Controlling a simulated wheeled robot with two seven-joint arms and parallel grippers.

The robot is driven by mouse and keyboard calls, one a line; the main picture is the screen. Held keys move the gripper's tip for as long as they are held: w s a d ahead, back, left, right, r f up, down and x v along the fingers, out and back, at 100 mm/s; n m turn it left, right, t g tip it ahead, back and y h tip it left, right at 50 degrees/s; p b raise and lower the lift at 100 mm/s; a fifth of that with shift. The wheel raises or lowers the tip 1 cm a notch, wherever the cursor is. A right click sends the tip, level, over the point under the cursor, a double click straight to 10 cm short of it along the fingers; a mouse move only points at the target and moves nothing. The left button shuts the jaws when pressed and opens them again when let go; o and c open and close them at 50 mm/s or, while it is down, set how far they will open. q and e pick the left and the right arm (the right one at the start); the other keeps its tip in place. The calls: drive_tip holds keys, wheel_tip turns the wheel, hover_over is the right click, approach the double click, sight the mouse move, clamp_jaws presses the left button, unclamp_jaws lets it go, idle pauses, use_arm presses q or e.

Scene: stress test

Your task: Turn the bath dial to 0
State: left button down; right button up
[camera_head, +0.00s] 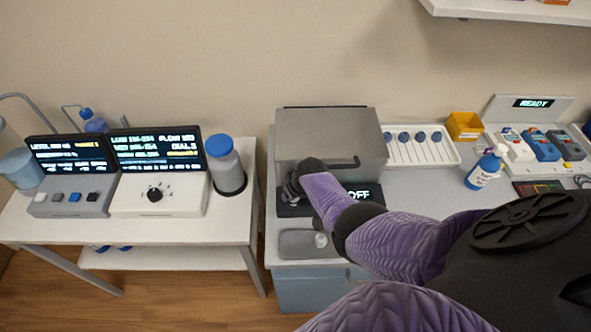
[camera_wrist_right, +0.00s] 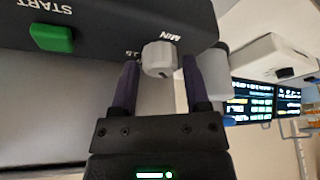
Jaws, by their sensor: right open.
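The bath (camera_head: 330,135) is a grey metal box with a closed lid and handle at the middle of the head view. Its dark front panel has a display reading OFF (camera_head: 359,194). In the right wrist view, a pale faceted dial (camera_wrist_right: 160,58) sits on the panel beside the markings "MIN" and "15", and a green START button (camera_wrist_right: 51,38) is farther left. My right gripper (camera_wrist_right: 160,75) is open, with one purple finger on each side of the dial and visible gaps. It also shows at the panel's left end (camera_head: 291,187) in the head view, where it hides the dial.
A white box with a black knob (camera_head: 155,195) and a grey bottle with a blue cap (camera_head: 226,165) stand on the left table. A shallow grey tray (camera_head: 300,244) lies in front of the bath. A spray bottle (camera_head: 486,168) and a tube rack (camera_head: 440,155) are right.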

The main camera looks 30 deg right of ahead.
drive_tip(key=p+v, duration=0.7)
drive_tip(key=v, duration=0.2)
drive_tip(key=shift+r+p, duration=0.4)
drive_tip(key=shift+s, duration=0.1)
